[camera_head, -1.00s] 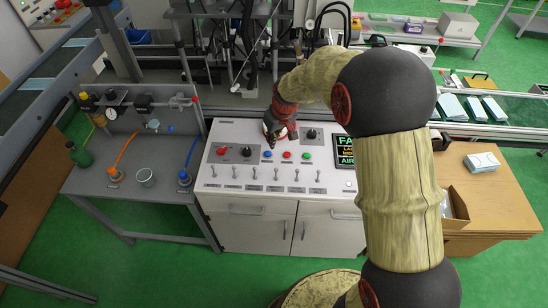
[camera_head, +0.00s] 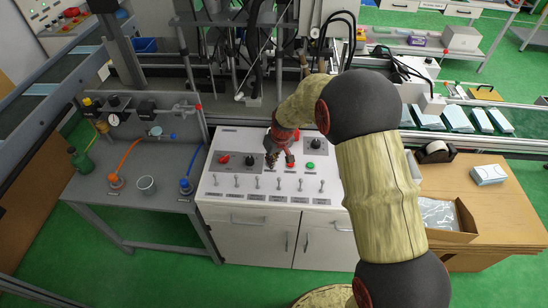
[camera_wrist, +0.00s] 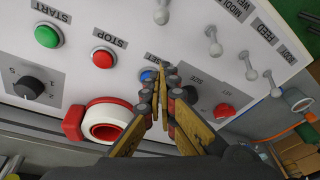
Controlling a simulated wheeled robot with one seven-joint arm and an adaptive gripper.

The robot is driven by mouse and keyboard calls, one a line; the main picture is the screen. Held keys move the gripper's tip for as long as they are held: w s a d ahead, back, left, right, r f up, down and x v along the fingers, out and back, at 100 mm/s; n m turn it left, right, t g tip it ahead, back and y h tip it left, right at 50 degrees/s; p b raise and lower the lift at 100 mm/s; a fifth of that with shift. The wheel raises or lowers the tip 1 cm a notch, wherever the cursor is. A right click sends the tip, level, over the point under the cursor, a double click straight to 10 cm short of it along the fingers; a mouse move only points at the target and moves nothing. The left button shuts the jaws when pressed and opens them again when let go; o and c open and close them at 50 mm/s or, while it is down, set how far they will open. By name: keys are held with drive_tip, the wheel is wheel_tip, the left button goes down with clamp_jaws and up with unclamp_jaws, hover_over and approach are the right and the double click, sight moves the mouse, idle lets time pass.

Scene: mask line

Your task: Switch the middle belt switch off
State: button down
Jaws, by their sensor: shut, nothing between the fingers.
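The white control panel (camera_head: 215,208) carries a row of several toggle switches along its front. The switch by the label that seems to start with "MIDDL" is a silver toggle (camera_wrist: 214,42) in the wrist view. It appears to be the third from the left (camera_head: 257,183) in the head view. I cannot tell which way its lever is set. My gripper (camera_wrist: 163,70) is shut and empty, its tips over the blue reset button (camera_wrist: 148,76). The tips are apart from the toggles, on the button-row side. In the head view my gripper (camera_head: 272,163) is above the panel.
Green start (camera_wrist: 47,35) and red stop (camera_wrist: 103,57) buttons, a black knob (camera_wrist: 29,87) and a red-and-white ring-shaped thing (camera_wrist: 105,120) are near my fingers. A tape dispenser (camera_head: 435,152) is on the right table.

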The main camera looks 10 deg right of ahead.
drive_tip(key=shift+s+f, duration=0.1)
drive_tip(key=shift+f, duration=0.4)
drive_tip(key=shift+s+d+r+b, duration=0.15)
drive_tip(key=shift+s+d+b, duration=0.1)
drive_tip(key=shift+s, duration=0.65)
drive_tip(key=shift+s+d+r+b, duration=0.15)
drive_tip(key=shift+s+d+b, duration=0.05)
drive_tip(key=shift+s, duration=0.65)
drive_tip(key=shift+s+a+r+t+h+b, duration=0.2)
drive_tip(key=shift+s+t+b, duration=0.2)
drive_tip(key=shift+t, duration=0.25)
drive_tip(key=shift+s+a+r+t+h+b, duration=0.1)
drive_tip(key=shift+s+r+t+h+b, duration=0.1)
drive_tip(key=shift+s+t+b, duration=0.35)
drive_tip(key=shift+s, duration=0.1)
drive_tip(key=shift+s+a+r, duration=0.15)
drive_tip(key=shift+s, duration=0.4)
drive_tip(key=shift+w+r, duration=0.1)
